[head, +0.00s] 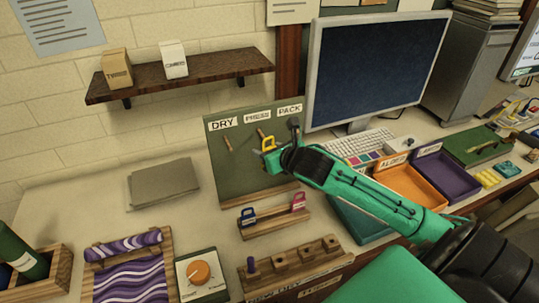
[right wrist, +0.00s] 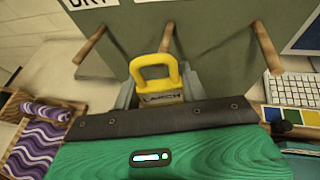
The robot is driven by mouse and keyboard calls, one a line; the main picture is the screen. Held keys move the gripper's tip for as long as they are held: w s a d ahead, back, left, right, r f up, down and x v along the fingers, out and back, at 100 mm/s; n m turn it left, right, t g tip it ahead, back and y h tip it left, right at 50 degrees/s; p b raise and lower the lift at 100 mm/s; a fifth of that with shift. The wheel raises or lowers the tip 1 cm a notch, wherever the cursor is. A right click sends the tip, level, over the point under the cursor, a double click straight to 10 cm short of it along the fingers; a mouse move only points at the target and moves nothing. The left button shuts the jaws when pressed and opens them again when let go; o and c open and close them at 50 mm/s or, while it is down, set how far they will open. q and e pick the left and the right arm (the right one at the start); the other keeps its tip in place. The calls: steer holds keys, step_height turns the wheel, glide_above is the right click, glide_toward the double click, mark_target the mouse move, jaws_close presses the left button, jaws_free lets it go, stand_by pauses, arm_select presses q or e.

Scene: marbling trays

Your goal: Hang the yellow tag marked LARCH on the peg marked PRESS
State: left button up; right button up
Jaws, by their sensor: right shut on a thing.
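My right gripper (head: 276,150) is shut on the yellow tag (head: 268,143) in front of the green peg board (head: 222,170). In the right wrist view the tag (right wrist: 160,98) reads LARCH and stands upright between the fingers, its open loop upward. The PRESS label (head: 257,116) is in the middle of the board, with its wooden peg (head: 261,133) below. In the right wrist view that middle peg (right wrist: 167,38) appears just above the loop. I cannot tell whether they touch. The left gripper is out of view.
A blue tag (head: 248,216) and a red tag (head: 298,202) sit in a wooden rack (head: 275,223) below the board. The DRY peg (head: 227,144) is bare. A monitor (head: 372,70), a keyboard (head: 358,144) and an orange tray (head: 425,195) are at the right.

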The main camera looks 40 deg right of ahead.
steer(key=shift+w+d+f+b, duration=0.1)
steer(key=shift+w+d+b, duration=0.05)
steer(key=shift+w, duration=0.35)
steer(key=shift+w+d+f+b, duration=0.1)
steer(key=shift+w+b, duration=0.05)
steer(key=shift+w, duration=0.35)
steer(key=shift+w+d+f, duration=0.1)
steer(key=shift+w+f, duration=0.1)
steer(key=shift+w, duration=0.1)
steer(key=shift+w+f+p, duration=0.1)
steer(key=shift+f+p, duration=0.05)
steer(key=shift+p, duration=0.15)
steer(key=o, duration=1)
steer(key=shift+o, duration=0.2)
